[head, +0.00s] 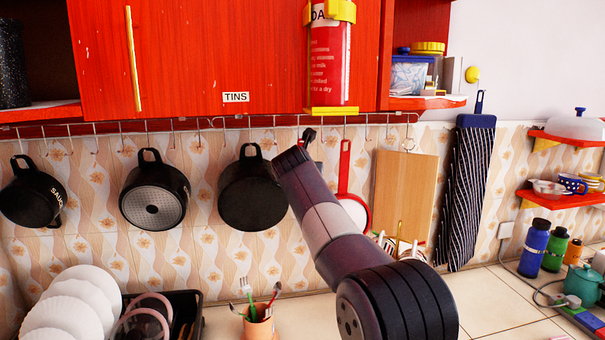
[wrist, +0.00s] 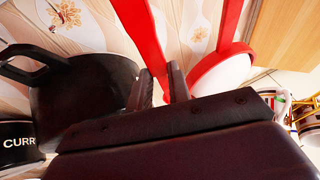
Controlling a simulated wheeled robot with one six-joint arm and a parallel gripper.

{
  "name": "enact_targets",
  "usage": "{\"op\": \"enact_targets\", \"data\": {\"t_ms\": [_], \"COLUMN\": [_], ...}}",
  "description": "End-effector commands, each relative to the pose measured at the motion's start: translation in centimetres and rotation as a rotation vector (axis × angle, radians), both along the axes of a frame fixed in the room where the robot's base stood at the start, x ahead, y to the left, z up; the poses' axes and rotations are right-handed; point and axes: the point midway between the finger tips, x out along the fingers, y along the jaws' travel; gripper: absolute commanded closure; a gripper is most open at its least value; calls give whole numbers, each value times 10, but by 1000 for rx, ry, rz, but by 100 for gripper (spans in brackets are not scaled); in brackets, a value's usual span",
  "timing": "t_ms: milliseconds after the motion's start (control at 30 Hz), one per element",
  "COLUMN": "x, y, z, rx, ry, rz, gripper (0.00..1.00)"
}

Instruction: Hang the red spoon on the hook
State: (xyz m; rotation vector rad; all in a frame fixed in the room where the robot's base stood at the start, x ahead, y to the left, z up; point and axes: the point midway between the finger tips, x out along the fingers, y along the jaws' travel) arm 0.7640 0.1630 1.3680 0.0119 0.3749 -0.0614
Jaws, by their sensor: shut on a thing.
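In the wrist view my gripper (wrist: 160,82) is shut on the red handle of the red spoon (wrist: 145,38). The handle runs up and to the left from between the fingers; the rest of the spoon is hidden. In the head view my arm covers the gripper and most of what it holds. A black end piece (head: 308,136) shows above my arm near the hook rail (head: 185,121); I cannot tell whether it belongs to the spoon or touches a hook. Several hooks hang from the rail under the red cabinet.
A red-handled round pan (head: 345,165) hangs close right of my gripper; it also shows in the wrist view (wrist: 228,30). A black pan (head: 252,195) hangs close left. A wooden board (head: 404,195) hangs further right. A utensil cup (head: 259,326) stands on the counter below.

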Motion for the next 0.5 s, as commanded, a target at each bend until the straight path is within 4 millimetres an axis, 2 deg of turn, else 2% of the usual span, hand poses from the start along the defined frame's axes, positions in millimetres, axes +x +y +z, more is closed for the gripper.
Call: {"op": "enact_targets", "data": {"t_ms": [500], "x": [28], "y": [5], "z": [-3], "rx": [-2], "ry": [1], "rz": [1], "gripper": [100]}}
